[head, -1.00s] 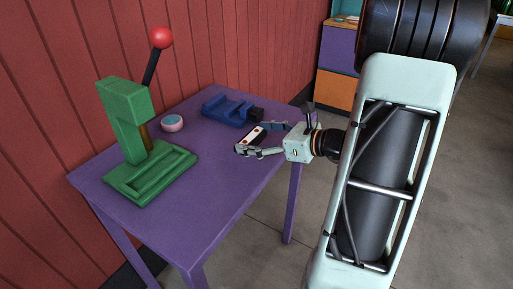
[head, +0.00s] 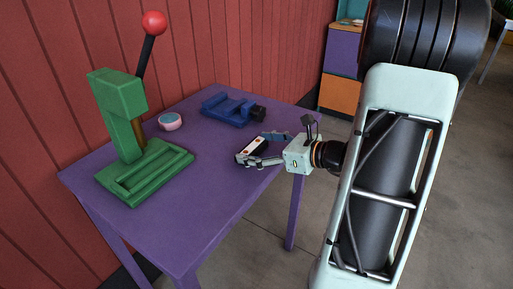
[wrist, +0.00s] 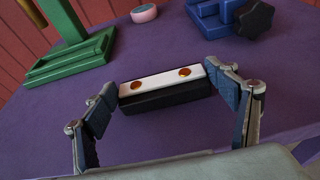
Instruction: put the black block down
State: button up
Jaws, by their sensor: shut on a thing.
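The black block (wrist: 168,101) has a white top face with two orange-brown round spots. My gripper (head: 261,146) is shut on it, with one finger against each end, in the wrist view (wrist: 166,92). In the head view the block (head: 252,149) is over the near right part of the purple table (head: 215,215). I cannot tell whether its underside touches the table or hangs just above it.
A green lever press (head: 128,125) with a red ball knob stands at the left. A small pink and blue round tin (head: 170,122) sits behind the middle. A blue vise-like fixture (head: 229,107) with a black knob lies at the back right. The table's front middle is clear.

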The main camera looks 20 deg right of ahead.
jog(key=o, duration=1.2)
jog(key=shift+f, duration=0.1)
jog(key=shift+o, duration=0.2)
jog(key=p+v, duration=0.1)
jog(key=v, duration=1.1)
